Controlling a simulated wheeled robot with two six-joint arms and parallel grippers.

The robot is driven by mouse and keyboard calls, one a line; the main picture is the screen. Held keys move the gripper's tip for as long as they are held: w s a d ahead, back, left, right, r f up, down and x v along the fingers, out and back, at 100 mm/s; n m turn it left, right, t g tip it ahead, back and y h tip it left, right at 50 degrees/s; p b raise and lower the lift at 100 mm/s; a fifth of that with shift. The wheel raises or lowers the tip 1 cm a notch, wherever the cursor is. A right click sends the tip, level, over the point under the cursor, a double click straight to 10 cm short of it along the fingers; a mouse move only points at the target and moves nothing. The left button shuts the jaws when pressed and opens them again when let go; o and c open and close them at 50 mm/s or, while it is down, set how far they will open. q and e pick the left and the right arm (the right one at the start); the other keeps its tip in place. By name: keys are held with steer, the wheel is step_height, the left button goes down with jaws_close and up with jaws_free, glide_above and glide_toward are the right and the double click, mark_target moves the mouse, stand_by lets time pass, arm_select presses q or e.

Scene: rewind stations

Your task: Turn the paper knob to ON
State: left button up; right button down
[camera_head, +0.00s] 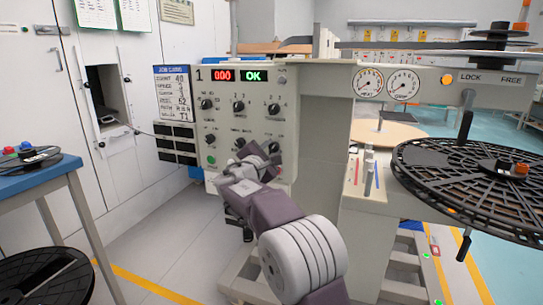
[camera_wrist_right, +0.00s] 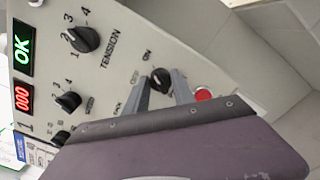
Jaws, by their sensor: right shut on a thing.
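The control panel (camera_head: 240,125) is a pale upright face with several black knobs, under a red 000 and a green OK display. In the right wrist view, a small black knob (camera_wrist_right: 160,80) beside an ON label sits between the two grey fingers of my right gripper (camera_wrist_right: 164,88). The gripper is shut on this knob. Its pointer direction is hard to read. In the head view, my right gripper (camera_head: 248,166) is at the lower part of the panel and hides the knob. My left gripper is not in view.
In the wrist view, a red button (camera_wrist_right: 203,94) is close beside one finger, and the tension knob (camera_wrist_right: 85,38) is farther off. A large black reel (camera_head: 465,170) stands out at the right. A blue table (camera_head: 45,180) is at the left. Floor between is clear.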

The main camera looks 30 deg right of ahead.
stand_by(0.3)
steer(key=c, duration=1.1)
jaws_free()
steer(key=shift+o, duration=0.2)
steer(key=p+v, duration=0.2)
steer(key=v, duration=0.7)
steer(key=shift+s, duration=0.1)
